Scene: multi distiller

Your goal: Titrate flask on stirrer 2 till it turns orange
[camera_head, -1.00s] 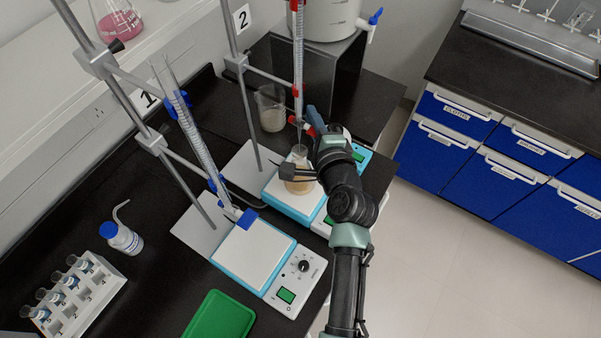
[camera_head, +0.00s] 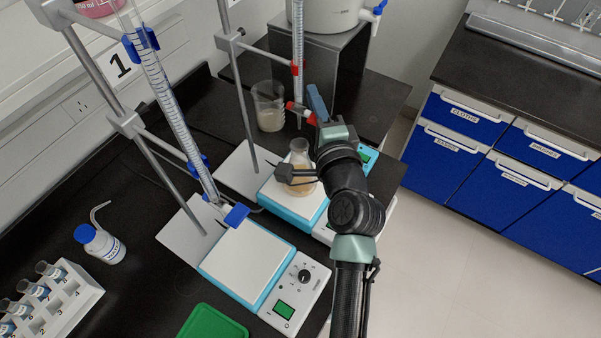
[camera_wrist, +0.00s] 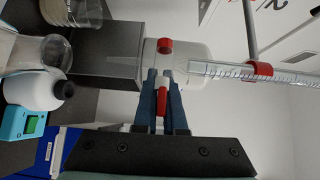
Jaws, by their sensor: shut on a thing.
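The flask (camera_head: 299,188) stands on stirrer 2 (camera_head: 290,206), holding pale orange-tan liquid. A dark part in front of it hides some of its body. The burette (camera_head: 298,38) hangs upright above, held by a red clamp. Its tip is just above the flask mouth. My gripper (camera_wrist: 163,98) is shut on the red stopcock handle (camera_wrist: 161,103), with one blue finger on each side. In the head view the red stopcock (camera_head: 297,108) shows at the left of my blue fingers. The liquid level in the burette is hard to read.
A second burette (camera_head: 170,105) stands over the empty stirrer 1 (camera_head: 247,262) at left. A beaker (camera_head: 268,108) with cloudy liquid stands behind the flask. A wash bottle (camera_head: 100,245), vial rack (camera_head: 62,305) and green tray (camera_head: 212,322) are at front left.

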